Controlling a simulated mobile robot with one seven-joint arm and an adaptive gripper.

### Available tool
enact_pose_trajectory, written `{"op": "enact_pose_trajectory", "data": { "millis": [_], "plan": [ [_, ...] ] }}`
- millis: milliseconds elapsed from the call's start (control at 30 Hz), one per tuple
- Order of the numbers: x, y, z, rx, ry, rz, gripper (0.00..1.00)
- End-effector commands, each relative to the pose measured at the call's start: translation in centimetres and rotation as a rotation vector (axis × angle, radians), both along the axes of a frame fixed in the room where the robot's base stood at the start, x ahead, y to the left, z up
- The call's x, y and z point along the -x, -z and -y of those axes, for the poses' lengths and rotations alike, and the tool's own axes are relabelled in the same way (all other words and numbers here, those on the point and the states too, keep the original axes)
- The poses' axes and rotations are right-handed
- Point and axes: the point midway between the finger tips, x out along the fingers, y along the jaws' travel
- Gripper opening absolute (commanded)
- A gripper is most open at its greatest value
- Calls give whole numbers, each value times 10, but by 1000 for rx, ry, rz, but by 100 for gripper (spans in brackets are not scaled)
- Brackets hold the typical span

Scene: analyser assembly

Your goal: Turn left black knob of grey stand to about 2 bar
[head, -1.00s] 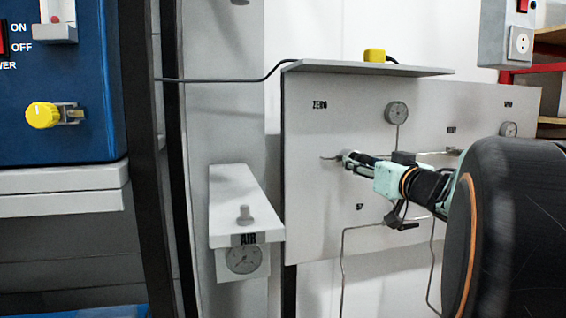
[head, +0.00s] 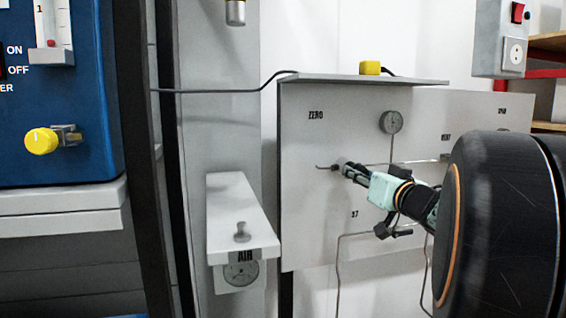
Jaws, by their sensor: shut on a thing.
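The grey stand (head: 300,215) is an upright panel with printed labels such as ZERO, thin pipes and a round gauge (head: 391,122). My gripper (head: 343,166) reaches in from the right, in front of the panel below the ZERO label. It is shut on the left black knob (head: 337,163), which sits on the short pipe at the panel's left part. The fingers cover most of the knob, so its turn angle cannot be seen. The gauge above right of the gripper is too small to read.
My large dark arm link fills the lower right and hides part of the panel. A grey AIR bracket (head: 238,205) with a gauge (head: 240,273) stands left of the panel. A blue cabinet (head: 85,100) with a yellow knob (head: 41,141) is at far left. A yellow block (head: 370,68) sits on the panel's top shelf.

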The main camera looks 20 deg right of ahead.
Motion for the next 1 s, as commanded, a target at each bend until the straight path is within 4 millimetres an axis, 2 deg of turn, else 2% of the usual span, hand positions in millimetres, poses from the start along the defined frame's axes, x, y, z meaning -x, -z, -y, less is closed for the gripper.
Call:
{"op": "enact_pose_trajectory", "data": {
  "millis": [33,433,867,900,1000],
  "plan": [
    [-1,-6,-1,-31,-2,-1,5],
    [-1,-3,-1,-274,0,14,5],
    [0,-1,-1,-308,0,21,5],
    [0,-1,-1,-308,-1,20,32],
    [0,-1,-1,-308,-1,20,43]
  ]
}}
